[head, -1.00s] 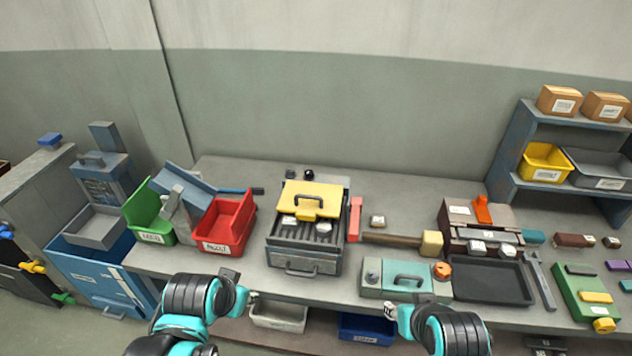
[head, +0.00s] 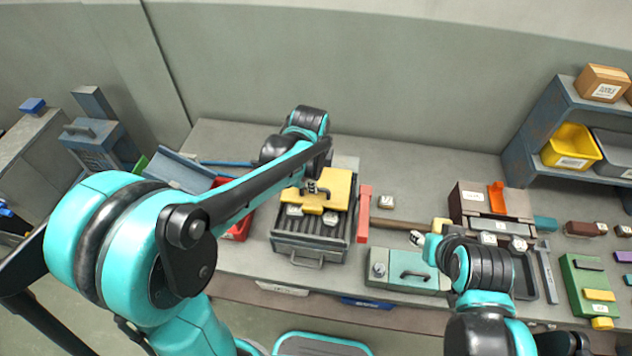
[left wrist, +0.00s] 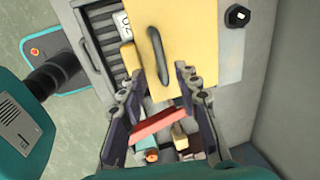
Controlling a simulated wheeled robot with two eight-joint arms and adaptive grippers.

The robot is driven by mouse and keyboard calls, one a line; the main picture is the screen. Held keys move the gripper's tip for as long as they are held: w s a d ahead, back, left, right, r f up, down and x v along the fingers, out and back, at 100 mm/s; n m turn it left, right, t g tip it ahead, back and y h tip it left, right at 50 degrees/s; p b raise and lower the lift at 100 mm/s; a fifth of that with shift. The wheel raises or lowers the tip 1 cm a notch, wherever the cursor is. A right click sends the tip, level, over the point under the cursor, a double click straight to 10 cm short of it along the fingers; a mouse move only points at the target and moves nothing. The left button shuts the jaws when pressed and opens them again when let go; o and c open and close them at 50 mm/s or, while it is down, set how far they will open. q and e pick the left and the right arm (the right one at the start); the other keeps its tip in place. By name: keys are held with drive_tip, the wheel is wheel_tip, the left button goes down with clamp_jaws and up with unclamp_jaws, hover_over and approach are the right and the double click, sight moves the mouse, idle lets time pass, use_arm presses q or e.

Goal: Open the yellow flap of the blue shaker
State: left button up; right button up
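The blue shaker (head: 309,258) is a grey-blue box with dark slats, standing on the bench in the middle of the head view. Its yellow flap (head: 339,184) lies flat over the back part of it. In the left wrist view the flap (left wrist: 193,30) has a dark arched handle (left wrist: 156,50). My left gripper (left wrist: 160,72) is open above the flap, with its fingers to either side of the handle's near end; I cannot tell whether they touch it. In the head view my left arm partly hides the flap. My right gripper (head: 418,239) hangs right of the shaker, its fingers unclear.
A red bar (head: 363,214) stands close along the shaker's right side. A teal case (head: 402,271) is at the front right, near my right gripper. A red bin (head: 238,225) is left of the shaker, partly hidden by my left arm. Labelled blocks lie on the slats.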

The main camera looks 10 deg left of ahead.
use_arm(q)
drive_tip(key=f, duration=0.1)
drive_tip(key=w+f, duration=0.1)
drive_tip(key=f, duration=0.1)
drive_tip(key=shift+f+b, duration=0.3)
drive_tip(key=shift+f, duration=0.2)
clamp_jaws()
drive_tip(key=shift+r, duration=0.15)
